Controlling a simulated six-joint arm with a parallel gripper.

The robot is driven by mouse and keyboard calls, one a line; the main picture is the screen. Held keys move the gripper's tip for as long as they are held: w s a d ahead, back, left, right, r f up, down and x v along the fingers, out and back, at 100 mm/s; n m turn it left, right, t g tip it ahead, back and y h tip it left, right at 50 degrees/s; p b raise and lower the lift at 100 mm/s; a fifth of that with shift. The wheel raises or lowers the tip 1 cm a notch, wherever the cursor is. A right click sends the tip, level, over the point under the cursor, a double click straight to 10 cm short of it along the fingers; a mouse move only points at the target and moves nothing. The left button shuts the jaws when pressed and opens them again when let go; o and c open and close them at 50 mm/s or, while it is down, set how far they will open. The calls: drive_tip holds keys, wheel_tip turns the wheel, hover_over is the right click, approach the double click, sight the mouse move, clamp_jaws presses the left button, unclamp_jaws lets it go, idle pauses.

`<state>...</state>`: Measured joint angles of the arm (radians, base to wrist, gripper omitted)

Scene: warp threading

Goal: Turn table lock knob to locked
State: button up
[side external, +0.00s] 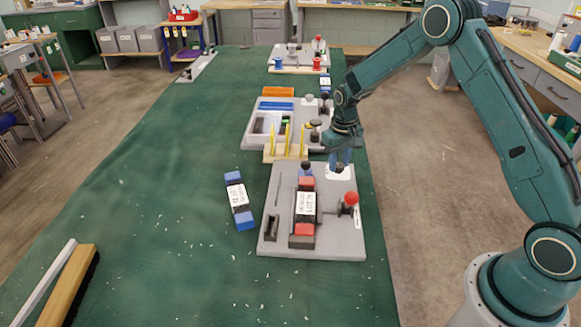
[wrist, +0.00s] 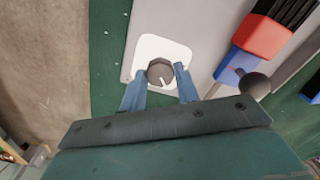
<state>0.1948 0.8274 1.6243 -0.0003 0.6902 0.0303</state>
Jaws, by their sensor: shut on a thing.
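The lock knob (wrist: 160,74) is a small dark grey knob with a light pointer line, set on a white square plate (wrist: 176,46) in the wrist view. My gripper (wrist: 160,82) has its two blue fingers on either side of the knob, shut on it. In the side external view my gripper (side external: 340,164) reaches down to the back right corner of the grey board (side external: 335,240), where the white plate (side external: 345,176) shows partly. The fingers hide most of the knob there. The pointer's exact setting against the plate's marks cannot be read.
Yellow uprights (side external: 287,140) stand behind. The green cloth further left is mostly clear.

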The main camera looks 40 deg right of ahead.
sight(339, 164)
drive_tip(key=m, duration=0.4)
drive_tip(key=shift+m, duration=2.3)
drive_tip(key=o, duration=1)
drive_tip(key=shift+r, duration=0.15)
wheel_tip(339, 164, up, 14)
drive_tip(key=shift+f, duration=0.2)
